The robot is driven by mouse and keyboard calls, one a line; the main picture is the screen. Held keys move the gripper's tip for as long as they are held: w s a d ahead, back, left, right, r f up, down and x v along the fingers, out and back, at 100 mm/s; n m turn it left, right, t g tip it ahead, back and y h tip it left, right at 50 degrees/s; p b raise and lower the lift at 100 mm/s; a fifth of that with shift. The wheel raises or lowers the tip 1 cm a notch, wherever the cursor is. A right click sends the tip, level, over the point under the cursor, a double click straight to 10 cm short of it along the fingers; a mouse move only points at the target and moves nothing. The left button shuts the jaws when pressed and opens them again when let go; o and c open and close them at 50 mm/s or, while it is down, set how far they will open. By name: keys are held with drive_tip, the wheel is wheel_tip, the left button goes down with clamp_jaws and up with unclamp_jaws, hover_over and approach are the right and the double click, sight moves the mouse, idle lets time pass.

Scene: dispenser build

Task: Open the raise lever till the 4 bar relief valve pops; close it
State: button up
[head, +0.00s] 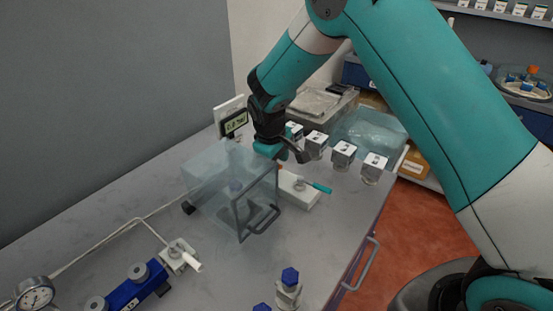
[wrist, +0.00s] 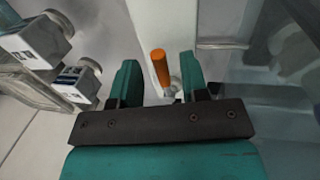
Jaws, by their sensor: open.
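My gripper (head: 284,152) hangs above the bench beside the clear box. In the wrist view its two teal fingers (wrist: 160,84) are apart. An orange lever handle (wrist: 160,66) stands in the gap between them, ahead of the palm, on a small metal stem by a white block. I see no contact with it. In the head view a lever with a teal handle (head: 321,187) sits on a white block (head: 301,196) just below my gripper. A white-handled lever (head: 190,263) is at lower left. Which one is the raise lever, and the relief valve, I cannot tell.
A clear box (head: 206,176) with a dark-framed handle (head: 262,220) stands left of my gripper. Several labelled jars (head: 343,151) stand close on the right. A round gauge (head: 35,294) and a blue block (head: 137,287) are at lower left.

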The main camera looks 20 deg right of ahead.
drive_tip(key=shift+d+f, duration=0.1)
drive_tip(key=shift+f, duration=0.3)
clamp_jaws()
